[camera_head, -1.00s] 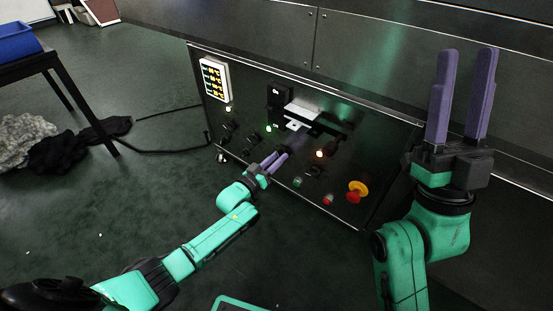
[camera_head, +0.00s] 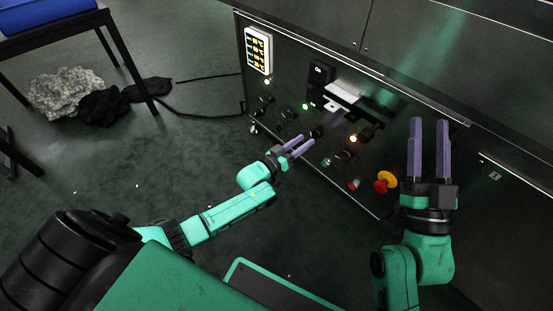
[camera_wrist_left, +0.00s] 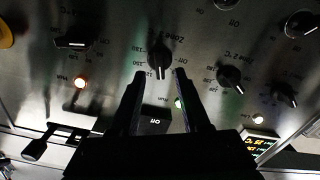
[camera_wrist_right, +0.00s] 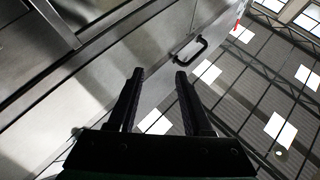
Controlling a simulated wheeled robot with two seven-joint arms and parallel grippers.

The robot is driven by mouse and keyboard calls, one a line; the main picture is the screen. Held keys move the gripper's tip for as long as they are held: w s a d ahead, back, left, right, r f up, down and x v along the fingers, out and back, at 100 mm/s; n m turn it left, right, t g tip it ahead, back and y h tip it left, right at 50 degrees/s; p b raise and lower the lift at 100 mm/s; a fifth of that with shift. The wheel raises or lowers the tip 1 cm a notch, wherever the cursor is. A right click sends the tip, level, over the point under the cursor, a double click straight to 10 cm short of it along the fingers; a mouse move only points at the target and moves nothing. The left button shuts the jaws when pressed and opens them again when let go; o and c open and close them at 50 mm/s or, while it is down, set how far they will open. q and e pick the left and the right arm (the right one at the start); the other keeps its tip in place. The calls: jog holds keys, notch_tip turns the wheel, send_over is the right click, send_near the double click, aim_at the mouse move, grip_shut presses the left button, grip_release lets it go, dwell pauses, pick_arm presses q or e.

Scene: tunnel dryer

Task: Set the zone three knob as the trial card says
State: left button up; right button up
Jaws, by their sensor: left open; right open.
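The zone three knob (camera_wrist_left: 158,60) is a black dial with a white pointer mark; its upside-down label looks like ZONE 3. It sits just past and between the fingertips of my left gripper (camera_wrist_left: 160,72), which is open; I cannot tell whether they touch it. In the head view my left gripper (camera_head: 302,144) is at the front of the control panel, next to the knob (camera_head: 316,131). A white sheet (camera_head: 343,92) on the panel may be the trial card; its text is unreadable. My right gripper (camera_head: 429,122) is open and empty, right of the panel.
Another dial (camera_wrist_left: 231,76), labelled ZONE 2, sits beside the knob. A lit orange lamp (camera_wrist_left: 80,82) is on the other side. A red and yellow stop button (camera_head: 385,181) is low on the panel. A lit display (camera_head: 258,50) is at its upper left.

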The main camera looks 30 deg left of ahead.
jog(key=s+a+f+m+g+h+p, duration=0.1)
jog(key=s+f+g, duration=0.15)
jog(key=f, duration=0.75)
jog(key=s+a+f+g+h+p, duration=0.1)
jog(key=f+g, duration=0.3)
jog(key=f, duration=0.6)
pick_arm(q)
jog(key=p+v, duration=0.2)
jog(key=v, duration=0.9)
jog(key=shift+s+p, duration=0.2)
jog(key=shift+p, duration=0.1)
pick_arm(e)
jog(key=s+f+g, duration=0.4)
jog(key=s+f, duration=0.5)
jog(key=f, duration=0.1)
jog(key=shift+a+m+g+h, duration=0.3)
jog(key=shift+g, duration=0.05)
pick_arm(q)
jog(key=shift+d, duration=0.1)
